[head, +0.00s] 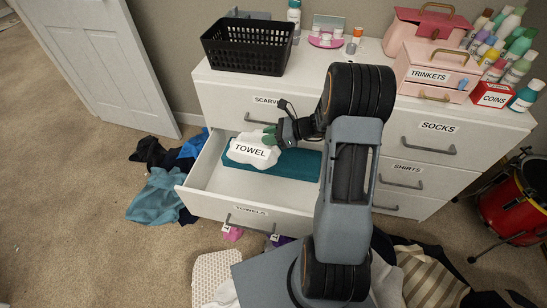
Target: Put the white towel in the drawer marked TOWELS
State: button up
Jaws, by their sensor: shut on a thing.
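The white towel (240,159), labelled TOWEL, is at the left end of the open drawer marked TOWELS (207,200). My gripper (268,137) is shut on the towel's upper right side. The towel overlaps a folded teal cloth (300,165) lying inside the drawer. I cannot tell whether the towel touches the cloth or hangs just above it. The drawer is pulled well out from the white dresser, and my arm hides its right end.
A black basket (248,47) stands on the dresser top (310,65). A pink box marked TRINKETS (432,77) and several bottles are at the right. The SCARVES drawer above is closed. Clothes (158,196) lie on the floor left of the drawer.

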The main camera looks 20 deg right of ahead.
jog(key=f, duration=0.2)
jog(key=s+d+f+b, duration=0.1)
jog(key=shift+n+g, duration=0.4)
jog(key=shift+s+f, duration=0.15)
jog(key=shift+d+f, duration=0.1)
jog(key=b, duration=1.7)
send_over(274, 194)
notch_tip(274, 194, down, 26)
jog(key=shift+f, duration=0.1)
jog(key=o, duration=1)
